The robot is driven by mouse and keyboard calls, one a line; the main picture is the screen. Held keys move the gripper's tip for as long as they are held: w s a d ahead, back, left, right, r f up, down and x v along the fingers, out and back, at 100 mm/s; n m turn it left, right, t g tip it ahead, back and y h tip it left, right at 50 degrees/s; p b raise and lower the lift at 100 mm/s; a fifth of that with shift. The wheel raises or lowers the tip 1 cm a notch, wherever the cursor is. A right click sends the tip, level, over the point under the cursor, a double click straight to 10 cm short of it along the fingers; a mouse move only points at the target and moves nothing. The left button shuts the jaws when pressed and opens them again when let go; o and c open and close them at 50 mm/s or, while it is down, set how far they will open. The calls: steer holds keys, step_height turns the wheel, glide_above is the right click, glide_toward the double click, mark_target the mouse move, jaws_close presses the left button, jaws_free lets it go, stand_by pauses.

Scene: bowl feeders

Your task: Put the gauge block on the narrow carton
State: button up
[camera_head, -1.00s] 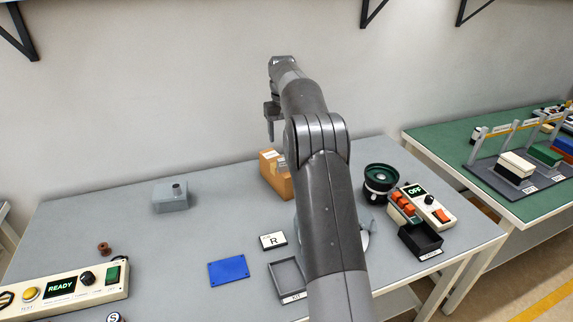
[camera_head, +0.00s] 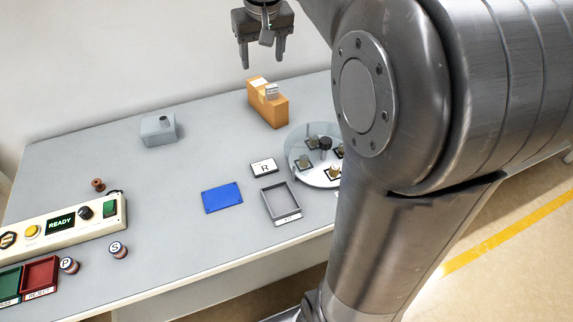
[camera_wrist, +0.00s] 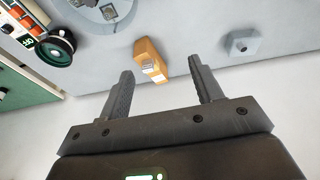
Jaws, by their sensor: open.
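The narrow carton (camera_head: 277,112) is a tan box standing upright on the grey table in the head view, below my gripper. It also shows in the wrist view (camera_wrist: 146,47), between my fingers in the picture. A small silver-grey block (camera_head: 271,91), which looks like the gauge block, rests on the carton's top; it is small and its exact seating is hard to tell. My gripper (camera_head: 261,62) is open and empty, above the carton and apart from it. Its two fingers are spread in the wrist view (camera_wrist: 160,70).
A grey box with a knob (camera_head: 158,130) stands left of the carton. A round glass disc (camera_head: 300,150) with small parts is at right, partly behind my arm. A blue plate (camera_head: 222,197), R card (camera_head: 264,167), grey tray (camera_head: 281,203) and READY panel (camera_head: 62,224) lie nearer.

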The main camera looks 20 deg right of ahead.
steer(key=s+a+f+t, duration=0.1)
steer(key=s+f, duration=0.3)
steer(key=s, duration=0.8)
steer(key=s+a+f+t, duration=0.1)
steer(key=s+a+f, duration=0.2)
steer(key=s, duration=0.9)
steer(key=shift+s+a+f+t, duration=0.2)
steer(key=shift+f+t, duration=0.1)
steer(key=shift+f, duration=0.65)
